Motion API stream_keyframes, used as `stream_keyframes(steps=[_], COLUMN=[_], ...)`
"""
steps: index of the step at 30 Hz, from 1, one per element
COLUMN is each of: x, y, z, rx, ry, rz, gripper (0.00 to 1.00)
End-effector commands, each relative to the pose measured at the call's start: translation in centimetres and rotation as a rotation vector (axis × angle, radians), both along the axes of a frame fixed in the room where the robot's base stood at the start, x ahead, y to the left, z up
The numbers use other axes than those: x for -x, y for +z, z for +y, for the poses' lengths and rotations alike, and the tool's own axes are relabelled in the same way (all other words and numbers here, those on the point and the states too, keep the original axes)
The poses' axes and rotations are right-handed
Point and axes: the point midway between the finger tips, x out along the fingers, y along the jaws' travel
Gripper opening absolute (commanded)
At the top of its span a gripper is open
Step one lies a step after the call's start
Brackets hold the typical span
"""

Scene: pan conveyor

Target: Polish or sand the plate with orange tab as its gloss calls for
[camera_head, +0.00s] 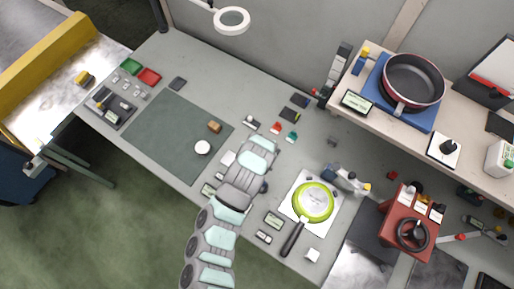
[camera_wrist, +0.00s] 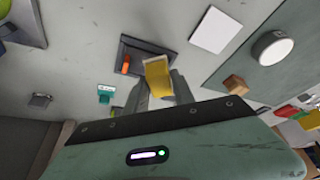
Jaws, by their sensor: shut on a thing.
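In the wrist view my gripper (camera_wrist: 162,88) is shut on a yellow block (camera_wrist: 158,78). The block is over the lower right part of a dark square plate or holder with an orange tab (camera_wrist: 125,64) on its left side. The block and fingers hide part of that square; I cannot tell whether the block touches it. Its gloss cannot be judged here. In the head view my arm covers this spot, and the gripper tips are not clear.
A white square (camera_wrist: 215,30) lies beside the dark one. The green mat (camera_head: 165,125) bears a wooden block (camera_head: 214,127) and a white puck (camera_head: 202,147). A lime pan (camera_head: 312,202) lies right of my arm. A small teal item (camera_head: 292,137) is close by.

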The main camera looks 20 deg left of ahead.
Motion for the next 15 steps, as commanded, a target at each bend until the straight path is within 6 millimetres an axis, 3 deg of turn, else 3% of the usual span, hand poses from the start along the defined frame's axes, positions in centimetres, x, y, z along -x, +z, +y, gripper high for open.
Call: stream_keyframes(steps=[9, 15], x=[-0.2, -0.2], y=[3.3, 3.9], z=[-0.4, -0.5], rx=[-0.001, 0.0], ry=[-0.006, -0.008], rz=[-0.005, -0.003], gripper=[0.0, 0.0])
